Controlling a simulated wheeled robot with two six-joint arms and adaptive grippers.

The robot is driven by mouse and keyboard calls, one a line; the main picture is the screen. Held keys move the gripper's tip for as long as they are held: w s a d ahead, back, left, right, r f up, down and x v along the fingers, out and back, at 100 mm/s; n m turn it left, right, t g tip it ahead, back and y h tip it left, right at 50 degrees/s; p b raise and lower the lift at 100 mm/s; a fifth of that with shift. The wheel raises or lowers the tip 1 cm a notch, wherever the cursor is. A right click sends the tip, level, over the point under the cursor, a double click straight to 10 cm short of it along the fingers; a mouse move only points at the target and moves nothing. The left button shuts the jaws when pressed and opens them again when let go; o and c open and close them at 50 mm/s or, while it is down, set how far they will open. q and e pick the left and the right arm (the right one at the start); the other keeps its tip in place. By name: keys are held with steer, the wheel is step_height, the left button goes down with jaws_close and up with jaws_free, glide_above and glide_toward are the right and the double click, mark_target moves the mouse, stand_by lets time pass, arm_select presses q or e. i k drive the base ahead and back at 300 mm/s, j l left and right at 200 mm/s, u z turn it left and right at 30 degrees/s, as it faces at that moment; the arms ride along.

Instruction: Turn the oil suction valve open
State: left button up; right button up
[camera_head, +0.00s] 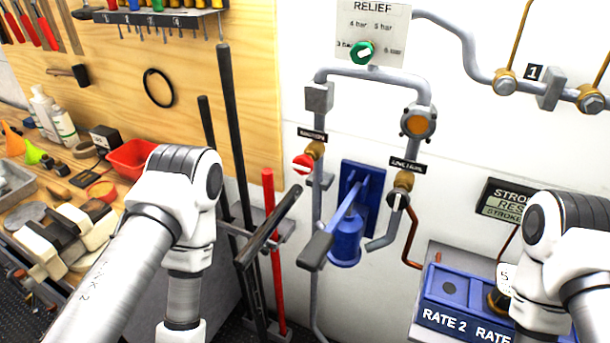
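The suction valve (315,149) is a brass body on a grey pipe on the white wall, under a small black label (312,134) that seems to read SUCTION. Its round red-and-white handle (303,164) faces out at the lower left of the body. My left arm comes in from the left and bends down at the lower middle-left, well left of and below the valve. My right arm is at the lower right edge. Both arms run out of the picture, and neither gripper shows.
A blue hand pump (345,240) with a long dark lever (270,228) stands below the valve. A second brass valve (403,181) and a green relief knob (362,53) are near. A red upright bar (273,250) stands left. A blue box (465,297) is lower right.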

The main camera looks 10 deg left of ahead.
mark_target(302, 164)
steer(key=k+j+z, duration=0.15)
steer(key=k+z, duration=0.15)
steer(key=z, duration=0.15)
steer(key=k+j+z, duration=0.1)
steer(key=k+z, duration=0.2)
steer(key=z, duration=0.15)
